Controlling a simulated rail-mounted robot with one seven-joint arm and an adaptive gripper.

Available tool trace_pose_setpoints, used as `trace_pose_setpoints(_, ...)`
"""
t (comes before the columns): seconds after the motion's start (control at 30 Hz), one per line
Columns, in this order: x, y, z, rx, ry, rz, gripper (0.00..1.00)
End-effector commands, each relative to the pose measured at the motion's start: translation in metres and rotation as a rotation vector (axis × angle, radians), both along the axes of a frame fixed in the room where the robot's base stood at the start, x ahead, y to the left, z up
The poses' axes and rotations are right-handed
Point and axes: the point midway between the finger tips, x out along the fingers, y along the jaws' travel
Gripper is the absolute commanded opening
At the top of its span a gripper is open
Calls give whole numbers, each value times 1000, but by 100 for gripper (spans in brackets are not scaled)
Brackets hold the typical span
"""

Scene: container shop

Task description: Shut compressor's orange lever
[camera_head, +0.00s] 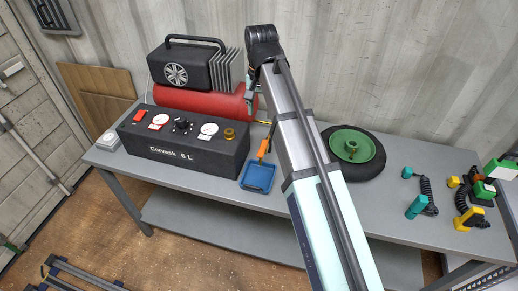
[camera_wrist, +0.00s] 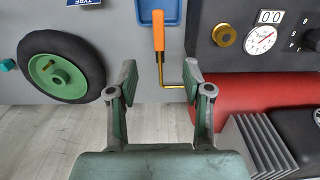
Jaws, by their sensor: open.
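The compressor's orange lever (camera_head: 264,148) stands at the right end of the black compressor box (camera_head: 185,155), above the blue tray. In the wrist view, the orange lever (camera_wrist: 159,32) is upright in the picture, joined to a brass pipe (camera_wrist: 176,86) that runs right to the red tank (camera_wrist: 255,98). My gripper (camera_wrist: 158,80) is open and empty. Its fingertips lie on either side of the lever's lower end in the picture; I see no contact, and the depth between them is unclear. In the head view, my arm hides much of the gripper.
The blue tray (camera_head: 258,176) lies beside the lever. A black wheel with a green hub (camera_head: 352,149) lies right of my arm. Coiled-cord tools (camera_head: 425,195) are at the table's right. A black finned motor (camera_head: 187,67) sits on the tank. The table's front middle is clear.

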Motion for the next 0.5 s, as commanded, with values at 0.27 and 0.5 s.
trace_pose_setpoints(0.27,-2,-4,-19,-3,2,-9,50)
trace_pose_setpoints(0.5,-3,-4,-58,-2,3,-7,50)
